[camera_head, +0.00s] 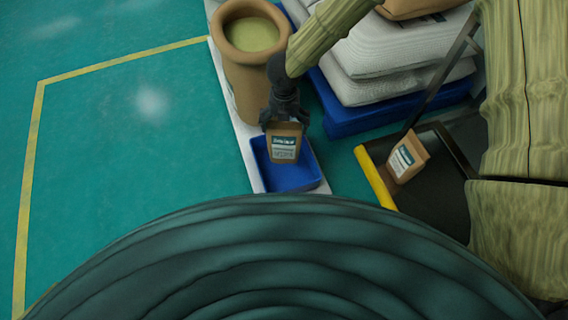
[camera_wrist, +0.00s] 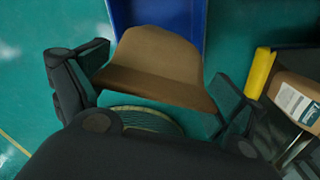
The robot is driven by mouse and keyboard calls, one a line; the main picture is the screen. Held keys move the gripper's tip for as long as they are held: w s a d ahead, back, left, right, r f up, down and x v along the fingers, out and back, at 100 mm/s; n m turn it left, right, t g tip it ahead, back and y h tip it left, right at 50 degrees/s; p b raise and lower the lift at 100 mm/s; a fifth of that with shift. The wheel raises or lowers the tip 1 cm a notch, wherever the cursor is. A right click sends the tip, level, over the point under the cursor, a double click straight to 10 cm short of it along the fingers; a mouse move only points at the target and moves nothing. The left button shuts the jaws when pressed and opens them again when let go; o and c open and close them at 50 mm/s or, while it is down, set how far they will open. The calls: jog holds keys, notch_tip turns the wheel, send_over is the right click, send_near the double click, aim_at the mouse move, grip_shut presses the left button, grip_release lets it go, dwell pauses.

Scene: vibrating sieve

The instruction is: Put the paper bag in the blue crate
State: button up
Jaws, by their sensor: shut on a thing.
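A brown paper bag (camera_head: 284,143) with a dark and white label hangs from my gripper (camera_head: 283,122). My gripper is shut on the bag's top part. The blue crate (camera_head: 306,184) is under and around the bag in the head view; I cannot tell whether the bag touches its floor. In the wrist view the bag (camera_wrist: 158,60) lies between the fingers of my gripper (camera_wrist: 155,95), and part of the blue crate (camera_wrist: 196,14) shows beyond it.
A second labelled paper bag (camera_head: 407,158) stands on a dark cart with a yellow edge (camera_head: 374,177) at right. A large brown drum (camera_head: 247,75) stands behind the crate. White sacks (camera_head: 385,50) are stacked on a blue pallet (camera_head: 350,122). Green floor (camera_head: 120,170) is open at left.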

aim_at(284, 143)
jog(key=shift+f+b, duration=2.35)
jog(key=shift+f, duration=2.6)
jog(key=o, duration=1.5)
jog(key=shift+f, duration=0.15)
notch_tip(284, 143, up, 12)
jog(key=p, duration=0.5)
